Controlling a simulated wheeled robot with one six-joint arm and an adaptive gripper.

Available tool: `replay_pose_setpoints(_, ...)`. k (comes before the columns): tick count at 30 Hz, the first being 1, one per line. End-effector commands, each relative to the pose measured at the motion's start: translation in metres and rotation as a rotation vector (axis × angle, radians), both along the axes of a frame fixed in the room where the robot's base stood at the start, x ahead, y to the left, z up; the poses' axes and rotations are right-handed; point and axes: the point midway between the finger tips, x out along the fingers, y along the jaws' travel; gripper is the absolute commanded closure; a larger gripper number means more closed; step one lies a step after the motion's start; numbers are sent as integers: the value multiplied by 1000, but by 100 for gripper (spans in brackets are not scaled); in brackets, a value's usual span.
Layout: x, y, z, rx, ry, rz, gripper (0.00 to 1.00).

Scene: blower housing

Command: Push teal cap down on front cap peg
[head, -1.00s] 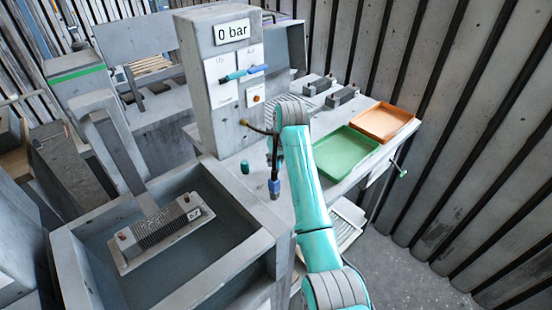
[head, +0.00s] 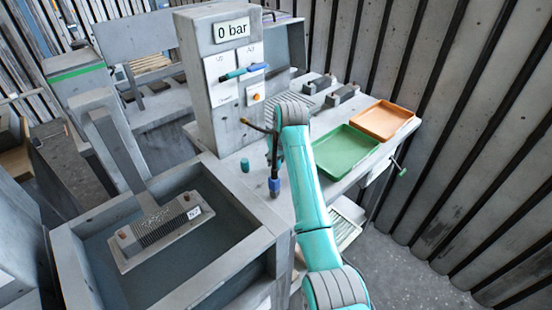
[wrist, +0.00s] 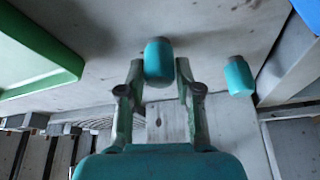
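One teal cap (head: 245,165) stands upright on the bench, beside the grey panel box. The wrist view shows two teal caps. One teal cap (wrist: 158,62) is between the fingertips of my gripper (wrist: 159,72), with a finger close against each side. The other teal cap (wrist: 238,76) stands apart to the right. My gripper (head: 274,152) looks shut on the first cap. In the head view, my arm mostly hides that held cap. I cannot make out the front cap peg or how far down the cap sits.
The grey panel box (head: 210,110) reads 0 bar. A green tray (head: 345,150) and an orange tray (head: 382,121) lie to the right. A finned housing (head: 158,232) sits in the basin (head: 235,250).

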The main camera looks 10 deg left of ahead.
Motion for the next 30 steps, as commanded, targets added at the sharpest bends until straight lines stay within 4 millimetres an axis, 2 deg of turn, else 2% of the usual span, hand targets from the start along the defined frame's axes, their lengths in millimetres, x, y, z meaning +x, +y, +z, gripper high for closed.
replay_pose_setpoints(1,0,0,0,0,0,0,48)
replay_pose_setpoints(2,0,0,0,0,0,0,41)
replay_pose_setpoints(14,-1,-1,6,1,-2,0,41)
replay_pose_setpoints(17,-5,-4,17,1,-3,0,41)
replay_pose_setpoints(30,-30,-22,92,1,-3,0,41)
